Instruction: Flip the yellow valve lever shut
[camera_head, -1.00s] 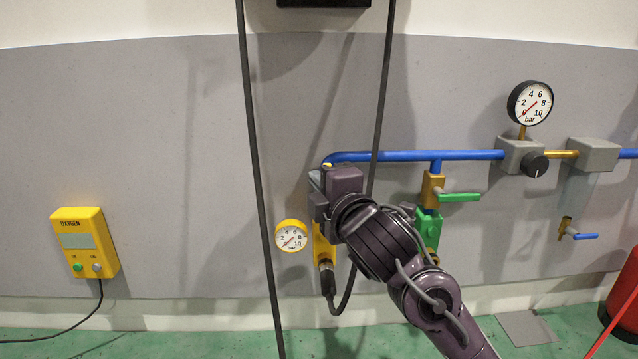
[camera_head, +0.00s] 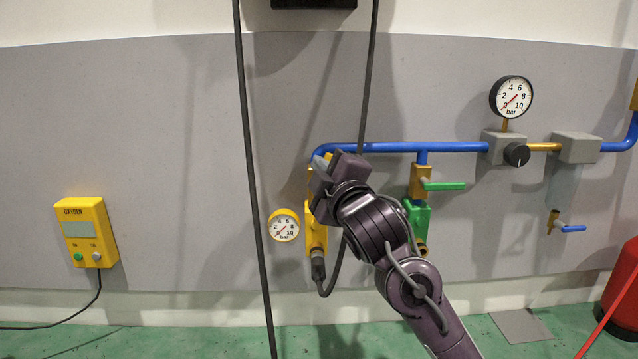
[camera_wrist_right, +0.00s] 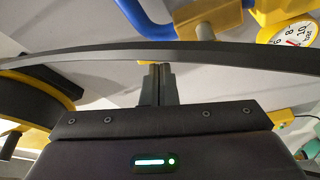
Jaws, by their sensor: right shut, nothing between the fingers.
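A yellow valve body (camera_head: 316,238) hangs on the wall below the left end of the blue pipe (camera_head: 440,147), with a small gauge (camera_head: 284,226) beside it. A small yellow piece (camera_head: 328,156) shows just above my right gripper (camera_head: 320,186); I cannot tell if it is the lever. The gripper covers the upper part of the valve. In the right wrist view, the fingers (camera_wrist_right: 160,76) are shut and empty, below the blue pipe (camera_wrist_right: 146,26) and a yellow part (camera_wrist_right: 213,22). I cannot tell whether they touch the valve. My left gripper is not in view.
Dark cables (camera_head: 251,180) hang in front of the wall; one (camera_wrist_right: 190,52) crosses by the fingers in the wrist view. To the right are a green-lever valve (camera_head: 440,185), a large gauge (camera_head: 511,97) and a blue-lever tap (camera_head: 570,228). A yellow oxygen box (camera_head: 87,232) is at left.

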